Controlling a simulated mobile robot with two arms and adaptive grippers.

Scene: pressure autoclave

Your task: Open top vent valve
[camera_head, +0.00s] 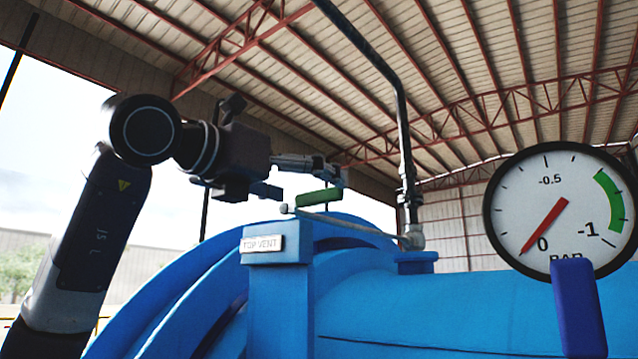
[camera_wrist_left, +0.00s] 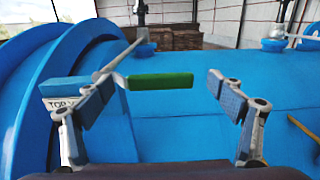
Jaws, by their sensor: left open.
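The top vent valve (camera_head: 411,238) sits on the blue vessel below a dark vertical pipe. Its grey lever (camera_head: 350,225) runs left to a green handle (camera_head: 319,197). A "TOP VENT" label (camera_head: 262,244) is on a blue post under the lever's end. My left gripper (camera_head: 303,183) is open around the level of the green handle, with nothing held. In the left wrist view, the green handle (camera_wrist_left: 160,81) lies crosswise between the spread fingers of the left gripper (camera_wrist_left: 162,84), and I see no clear contact. My right gripper is not in view.
The blue vessel (camera_head: 420,300) fills the lower part, with a raised flange at left. A pressure gauge (camera_head: 560,212) stands at right, its red needle near 0. Another valve fitting (camera_wrist_left: 276,45) shows at upper right in the wrist view.

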